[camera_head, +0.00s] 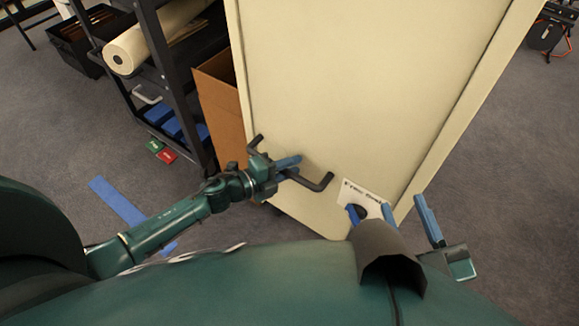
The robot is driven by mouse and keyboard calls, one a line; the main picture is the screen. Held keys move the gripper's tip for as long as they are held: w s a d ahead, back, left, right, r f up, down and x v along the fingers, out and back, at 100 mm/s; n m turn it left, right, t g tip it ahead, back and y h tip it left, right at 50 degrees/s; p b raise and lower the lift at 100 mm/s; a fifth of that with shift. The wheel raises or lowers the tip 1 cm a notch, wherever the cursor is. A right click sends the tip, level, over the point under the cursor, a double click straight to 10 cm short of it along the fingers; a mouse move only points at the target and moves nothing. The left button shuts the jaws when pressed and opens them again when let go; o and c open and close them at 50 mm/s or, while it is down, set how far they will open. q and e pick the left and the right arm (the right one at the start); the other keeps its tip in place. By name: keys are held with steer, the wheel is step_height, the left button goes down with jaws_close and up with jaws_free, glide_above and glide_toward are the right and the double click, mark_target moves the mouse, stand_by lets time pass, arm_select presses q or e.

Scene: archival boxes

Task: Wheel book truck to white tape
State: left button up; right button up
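The book truck appears to be the tall cream-panelled unit (340,90) in front of me; only its near panel and side edge show. A dark bar handle (318,184) is on its lower left. My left gripper (288,167) is at the handle, its blue fingers close together across the bar and apparently closed on it. My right gripper (398,215) is at the lower right corner, blue fingers spread apart, with no object seen between them; a dark grey part hides some of it. A white label (370,198) is on the panel. White tape is not in view.
A black shelf rack (172,85) with a paper roll (150,38) and blue items stands left, beside a brown box (222,112). Red (166,156) and green (155,144) items and blue tape (115,200) lie on the floor. Carpet on the right is mostly clear.

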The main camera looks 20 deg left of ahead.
arm_select(q)
steer(key=shift+c, duration=0.3)
jaws_close()
